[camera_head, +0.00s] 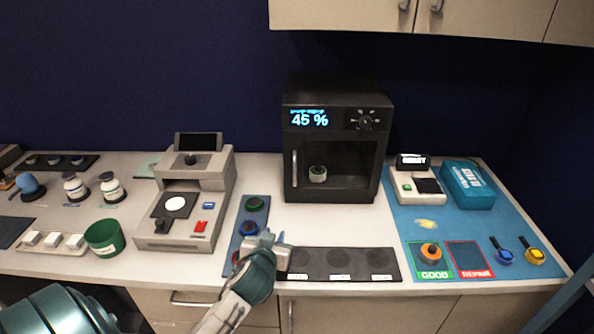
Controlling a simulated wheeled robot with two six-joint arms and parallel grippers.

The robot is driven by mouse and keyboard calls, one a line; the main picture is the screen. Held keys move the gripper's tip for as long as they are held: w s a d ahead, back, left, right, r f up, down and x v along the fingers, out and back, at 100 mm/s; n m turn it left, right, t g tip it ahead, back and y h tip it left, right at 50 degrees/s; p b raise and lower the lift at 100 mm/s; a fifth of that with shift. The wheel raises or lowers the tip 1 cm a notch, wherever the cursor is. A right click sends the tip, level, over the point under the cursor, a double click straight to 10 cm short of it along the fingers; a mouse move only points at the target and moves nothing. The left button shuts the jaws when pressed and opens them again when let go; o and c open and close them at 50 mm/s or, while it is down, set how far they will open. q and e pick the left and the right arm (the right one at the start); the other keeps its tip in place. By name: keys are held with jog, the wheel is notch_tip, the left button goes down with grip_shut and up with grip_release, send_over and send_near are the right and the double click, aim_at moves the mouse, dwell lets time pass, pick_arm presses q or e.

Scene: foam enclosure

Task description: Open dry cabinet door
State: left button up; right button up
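The black dry cabinet (336,100) stands at the back middle of the counter, its lit display reading 45 %. Its dark see-through door (345,172) looks closed, with a light vertical handle (294,168) on the left side. A small pale round item (317,174) shows behind the door. My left gripper (268,240) is over the counter's front, below and left of the handle, and does not touch the cabinet. Its fingers are too small and overlapped to tell whether they are open. My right gripper is not in view.
A blue pad with round items (257,205) lies beside my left gripper. A dark strip (335,262) lies in front of the cabinet, with bare counter between. A grey instrument (187,200) stands left; a blue mat (415,235) lies right. Wall cupboards (370,15) hang above.

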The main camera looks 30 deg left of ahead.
aim_at(294, 172)
pick_arm(q)
jog(key=w+a+r+t+p, duration=0.1)
jog(key=w+r, duration=0.1)
jog(key=w, duration=0.3)
jog(key=w+a+r+t+p, duration=0.1)
jog(key=w+a+r, duration=0.1)
jog(key=w, duration=0.4)
jog(key=w+a+r+t+p, duration=0.2)
jog(key=w+r, duration=0.2)
jog(key=w, duration=0.2)
jog(key=shift+w+y, duration=0.1)
jog(key=shift+y, duration=0.2)
jog(key=shift+w+a, duration=0.15)
jog(key=shift+w, duration=0.25)
jog(key=shift+w+f, duration=0.1)
jog(key=shift+f, duration=0.05)
grip_shut()
